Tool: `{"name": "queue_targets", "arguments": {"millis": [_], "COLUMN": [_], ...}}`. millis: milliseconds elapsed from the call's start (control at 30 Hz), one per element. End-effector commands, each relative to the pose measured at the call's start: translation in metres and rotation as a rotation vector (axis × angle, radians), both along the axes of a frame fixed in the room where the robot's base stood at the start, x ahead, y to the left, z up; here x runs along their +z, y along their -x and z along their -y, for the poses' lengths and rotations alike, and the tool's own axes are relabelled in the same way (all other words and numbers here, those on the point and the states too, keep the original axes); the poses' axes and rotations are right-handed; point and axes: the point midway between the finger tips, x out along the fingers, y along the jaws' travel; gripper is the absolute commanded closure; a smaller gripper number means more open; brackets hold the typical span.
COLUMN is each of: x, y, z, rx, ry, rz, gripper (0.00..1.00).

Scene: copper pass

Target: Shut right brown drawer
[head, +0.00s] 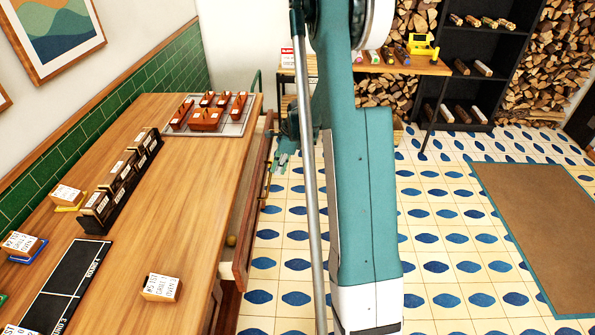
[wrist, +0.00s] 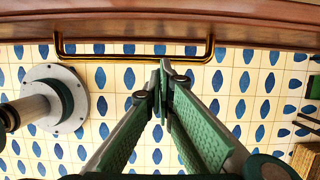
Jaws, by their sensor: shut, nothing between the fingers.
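The brown drawer (head: 243,226) stands pulled out from the right side of the wooden counter, with a gap showing between its front and the counter edge. In the wrist view the brown drawer front (wrist: 160,22) runs across the top, with its brass bar handle (wrist: 105,58) below it. In the head view my gripper (head: 281,158) is small and partly hidden by my arm, beside the drawer front's outer face.
The counter (head: 195,200) holds a tray (head: 238,128) of small brown boxes, a dark rack (head: 100,214) and labelled blocks. A small yellow round thing (head: 231,240) shows in the drawer gap. The tiled floor (head: 440,215) to the right is open, with a brown mat (head: 540,220).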

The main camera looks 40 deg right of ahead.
Motion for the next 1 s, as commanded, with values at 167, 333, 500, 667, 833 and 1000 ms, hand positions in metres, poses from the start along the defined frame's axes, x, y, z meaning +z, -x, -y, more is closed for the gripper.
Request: {"name": "queue_targets", "arguments": {"millis": [167,333,500,667,833,1000], "x": [-0.001,-0.001,0.000,0.000,0.000,0.000], "y": [-0.029,-0.045,-0.053,-0.054,-0.054,-0.054], "z": [-0.029,-0.046,-0.053,-0.054,-0.054,-0.053], "rx": [0.004,0.002,0.000,0.000,0.000,0.000], "ry": [0.002,0.001,0.001,0.001,0.000,0.000], "rz": [0.000,0.000,-0.001,-0.001,0.000,0.000], "gripper": [1.00,1.00,1.00,1.00,1.00,1.00]}}
